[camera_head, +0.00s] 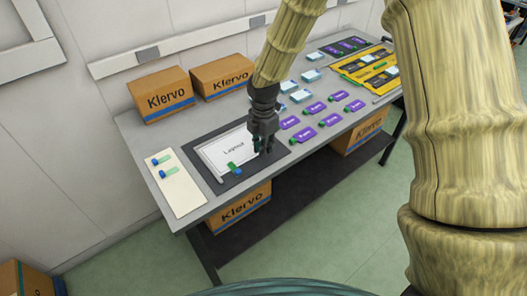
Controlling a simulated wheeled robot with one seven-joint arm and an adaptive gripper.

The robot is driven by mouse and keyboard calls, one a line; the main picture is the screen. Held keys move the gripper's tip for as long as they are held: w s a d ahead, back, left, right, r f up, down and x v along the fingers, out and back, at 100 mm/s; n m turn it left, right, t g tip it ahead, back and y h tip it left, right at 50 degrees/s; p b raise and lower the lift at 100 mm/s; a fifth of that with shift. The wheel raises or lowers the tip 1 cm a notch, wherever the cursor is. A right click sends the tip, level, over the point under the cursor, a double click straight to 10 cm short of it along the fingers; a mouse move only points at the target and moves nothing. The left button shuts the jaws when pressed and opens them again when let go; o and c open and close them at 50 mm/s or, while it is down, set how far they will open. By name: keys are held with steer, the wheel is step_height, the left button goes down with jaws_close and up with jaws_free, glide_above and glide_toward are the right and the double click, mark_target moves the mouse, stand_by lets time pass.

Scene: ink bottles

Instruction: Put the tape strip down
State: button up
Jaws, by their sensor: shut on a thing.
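My gripper (263,149) is over the right part of the white "Layout" sheet (218,148). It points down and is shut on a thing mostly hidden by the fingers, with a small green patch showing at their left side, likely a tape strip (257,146). Whether it touches the sheet is unclear. A green strip with a blue end (234,168) lies at the sheet's lower edge, left of my gripper. Two more green strips with blue ends, an upper one (163,158) and a lower one (169,172), lie on a cream board (184,204) at the table's left end.
The sheet lies on a dark mat (226,184). Several purple cards (305,134) and pale blue pieces (301,96) lie right of my gripper. Yellow trays (358,75) are farther right. Two Klervo boxes (162,95) (222,73) stand along the table's back.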

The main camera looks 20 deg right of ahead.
steer(key=shift+f+p, duration=0.5)
steer(key=shift+f, duration=1.1)
steer(key=o, duration=0.6)
steer(key=shift+f, duration=0.1)
steer(key=shift+o, duration=0.2)
step_height(320, 180, up, 12)
steer(key=b, duration=0.2)
steer(key=shift+b, duration=0.3)
